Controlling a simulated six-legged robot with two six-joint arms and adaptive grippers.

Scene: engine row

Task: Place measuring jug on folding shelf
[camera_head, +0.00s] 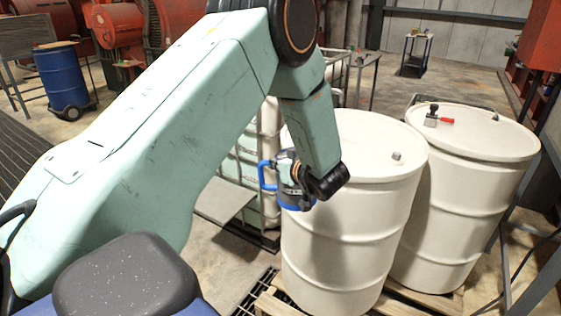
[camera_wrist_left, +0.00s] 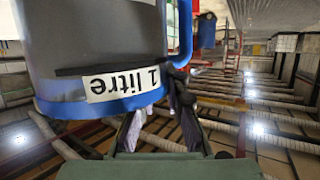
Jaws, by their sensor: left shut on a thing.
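The measuring jug (camera_head: 296,203) is grey with a blue band at its lower end and a blue handle on its left side. In the left wrist view the jug (camera_wrist_left: 95,45) is close up, with a "1 litre" label that reads upside down. My left gripper (camera_head: 300,183) is shut on the jug and holds it in the air in front of the near white drum. A flat grey panel, which looks like the folding shelf (camera_head: 223,200), juts out at the left of the caged tank, below and left of the jug. My right gripper is in neither view.
Two white drums (camera_head: 350,235) (camera_head: 450,205) stand on a wooden pallet (camera_head: 268,304) at right. A caged white tank (camera_head: 265,150) stands behind my arm. A blue barrel (camera_head: 62,78) is at far left. My arm hides much of the middle.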

